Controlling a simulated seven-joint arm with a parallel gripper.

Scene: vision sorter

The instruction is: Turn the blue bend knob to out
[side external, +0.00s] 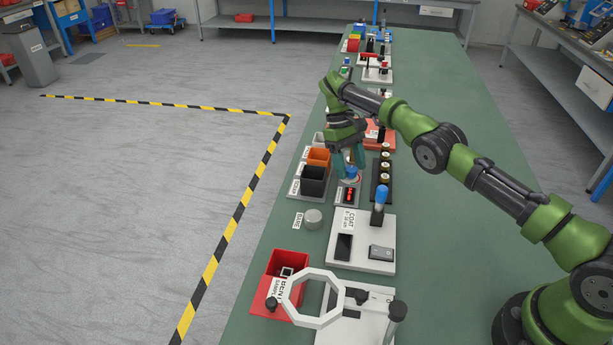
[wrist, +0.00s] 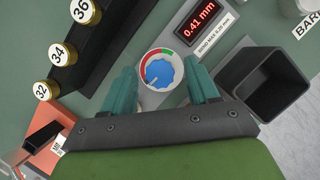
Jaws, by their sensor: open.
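The blue bend knob (wrist: 163,73) sits on a grey panel, inside a white dial ring with red and green arcs. A small light mark shows at the knob's lower left; I cannot read any position label. A red display (wrist: 199,20) beside it reads 0.41 mm above a "BEND MAX 0.20 mm" label. My gripper (wrist: 161,88) is open, its teal fingers on either side of the knob; in the wrist view I cannot tell whether they touch it. In the side external view my gripper (side external: 349,162) is just above the knob (side external: 352,173), over the display panel.
A black bin (wrist: 264,86) stands close to the right finger. A black rack (wrist: 88,50) of numbered brass-topped pieces stands at the left. In the side external view an orange bin (side external: 318,156) and the white COAT unit (side external: 362,243) with a blue-topped lever are near.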

